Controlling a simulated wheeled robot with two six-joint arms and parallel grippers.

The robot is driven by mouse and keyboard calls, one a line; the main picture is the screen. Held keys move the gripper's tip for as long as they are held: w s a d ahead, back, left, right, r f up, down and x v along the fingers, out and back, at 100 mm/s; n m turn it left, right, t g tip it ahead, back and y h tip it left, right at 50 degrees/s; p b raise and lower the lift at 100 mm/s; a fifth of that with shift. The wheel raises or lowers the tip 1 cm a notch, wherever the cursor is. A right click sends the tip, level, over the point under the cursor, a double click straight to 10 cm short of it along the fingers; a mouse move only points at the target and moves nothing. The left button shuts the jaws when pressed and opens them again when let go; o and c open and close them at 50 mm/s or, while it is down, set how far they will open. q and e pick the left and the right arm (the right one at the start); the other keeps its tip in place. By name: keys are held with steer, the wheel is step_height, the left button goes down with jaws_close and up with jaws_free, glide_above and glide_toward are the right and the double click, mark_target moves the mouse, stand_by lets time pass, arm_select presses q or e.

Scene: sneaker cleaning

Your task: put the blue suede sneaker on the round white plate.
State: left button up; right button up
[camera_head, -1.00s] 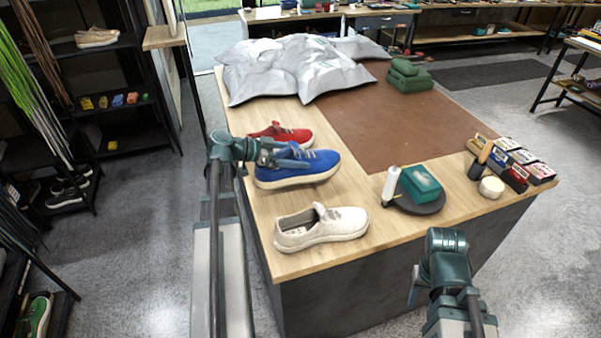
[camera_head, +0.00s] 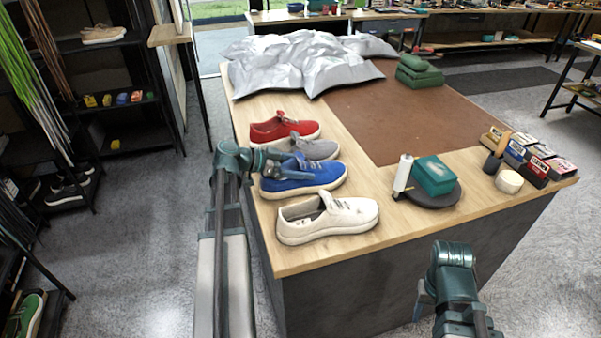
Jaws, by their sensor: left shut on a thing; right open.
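The blue suede sneaker (camera_head: 305,179) is at the left of the bench, between a grey sneaker (camera_head: 318,149) behind and a white sneaker (camera_head: 328,220) in front. My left gripper (camera_head: 296,164) is shut on its upper part near the tongue. I cannot tell whether its sole touches the bench top. My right gripper (camera_head: 420,298) is low in front of the bench, away from the shoes; its fingers are partly hidden. I cannot make out a round white plate; a round dark plate (camera_head: 441,201) lies right of the shoes.
A red sneaker (camera_head: 283,128) stands behind the grey one. A green box (camera_head: 434,175) is on the dark plate, with a white bottle (camera_head: 403,174) beside it. A cream round piece (camera_head: 509,182) and several small boxes lie at right. Grey bags (camera_head: 300,64) cover the back; the brown mat (camera_head: 395,112) is mostly clear.

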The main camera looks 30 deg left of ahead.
arm_select(q)
steer(key=shift+r, duration=0.1)
steer(key=o, duration=1.4)
steer(key=p+v, duration=0.4)
steer(key=v, duration=0.7)
steer(key=shift+a+p, duration=0.1)
steer(key=shift+p, duration=0.2)
steer(key=shift+s+a+r, duration=0.15)
steer(key=shift+s+a, duration=0.05)
steer(key=shift+s, duration=0.25)
